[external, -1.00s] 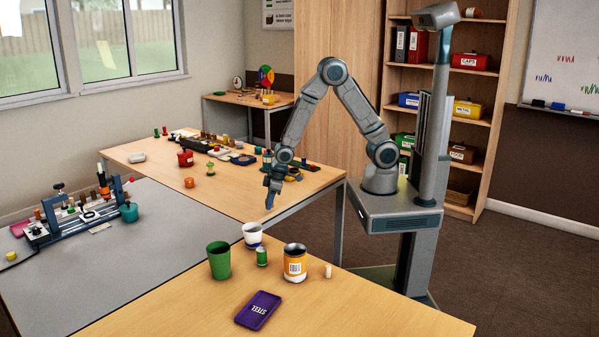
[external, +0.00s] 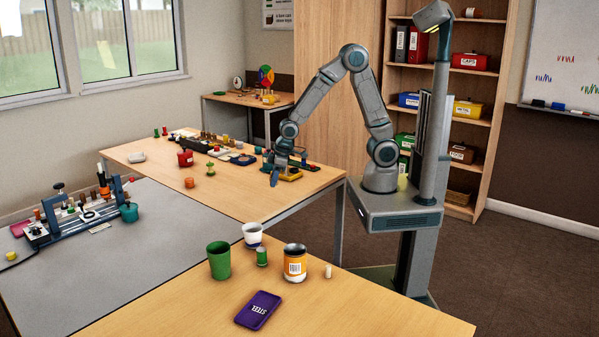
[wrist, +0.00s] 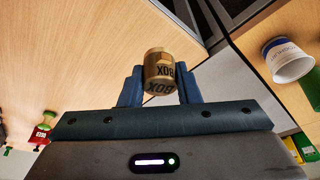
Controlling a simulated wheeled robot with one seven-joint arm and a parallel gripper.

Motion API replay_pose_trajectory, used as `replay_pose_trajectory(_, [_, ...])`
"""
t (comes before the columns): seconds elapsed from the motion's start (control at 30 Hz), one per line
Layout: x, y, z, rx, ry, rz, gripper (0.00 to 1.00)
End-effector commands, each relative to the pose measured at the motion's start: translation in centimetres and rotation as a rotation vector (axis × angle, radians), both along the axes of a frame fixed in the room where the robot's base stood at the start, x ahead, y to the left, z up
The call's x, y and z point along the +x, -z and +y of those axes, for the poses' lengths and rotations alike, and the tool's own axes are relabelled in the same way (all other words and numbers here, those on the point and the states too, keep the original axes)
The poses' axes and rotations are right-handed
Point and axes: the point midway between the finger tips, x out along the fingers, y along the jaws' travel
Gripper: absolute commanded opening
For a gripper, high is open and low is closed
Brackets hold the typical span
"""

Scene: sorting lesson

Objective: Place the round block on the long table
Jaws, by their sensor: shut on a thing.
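My gripper (external: 273,181) is over the right part of the long wooden table (external: 235,200) in the external view, pointing down. In the wrist view my gripper (wrist: 158,85) is shut on a round, gold-brown block (wrist: 158,58) with dark BOX lettering, held between the two blue fingers. The wooden top fills the upper left of that view behind the block. In the external view the block is too small to make out at the fingertips, and I cannot tell its height above the top.
Red pot (external: 185,158), orange piece (external: 189,183) and a row of small items stand on the long table. A yellow item (external: 290,174) lies beside my gripper. The near table holds a green cup (external: 219,261), white cup (external: 252,234), orange-labelled jar (external: 295,263) and purple tray (external: 258,310).

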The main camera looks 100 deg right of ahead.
Motion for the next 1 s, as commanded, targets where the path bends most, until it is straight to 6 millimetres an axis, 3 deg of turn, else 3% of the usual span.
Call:
replay_pose_trajectory(0.3, [0.1,-5.4,0.0,0.0,0.0,-0.004,0.05])
replay_pose_trajectory(0.57, [1.8,-5.0,-5.7,0.005,0.152,-0.004,0.05])
replay_pose_trajectory(0.77, [2.8,-4.9,-12.9,0.01,0.333,-0.01,0.05])
replay_pose_trajectory(1.0, [1.8,-4.8,-25.6,0.011,0.631,-0.022,0.05])
